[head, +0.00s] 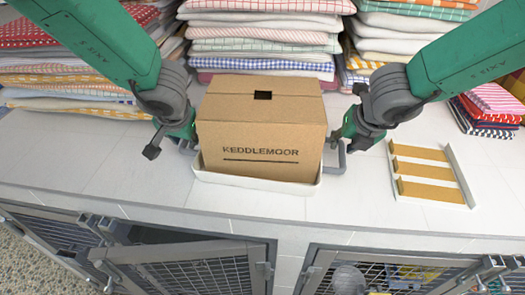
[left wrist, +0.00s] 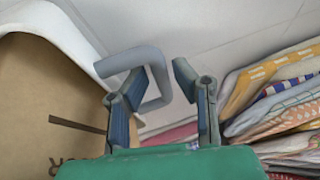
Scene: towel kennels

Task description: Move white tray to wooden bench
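The white tray (head: 258,184) stands on the pale tiled counter and carries a brown cardboard box marked KEDDLEMOOR (head: 261,135). A grey handle (head: 341,163) sticks out at the tray's right side. My left gripper (head: 178,140) is at the tray's left side. In the left wrist view its fingers (left wrist: 165,100) are apart, with the left grey handle (left wrist: 148,58) reaching between them and not clamped. My right gripper (head: 343,137) is beside the box, just above the right handle. Its fingertips are too hidden to tell open from shut. No wooden bench is visible.
Stacks of folded towels (head: 262,45) line the back of the counter. A white rack with tan slats (head: 430,175) lies to the right. Below the counter's front edge are grey mesh kennel doors (head: 200,268), one standing ajar. Counter at left is bare.

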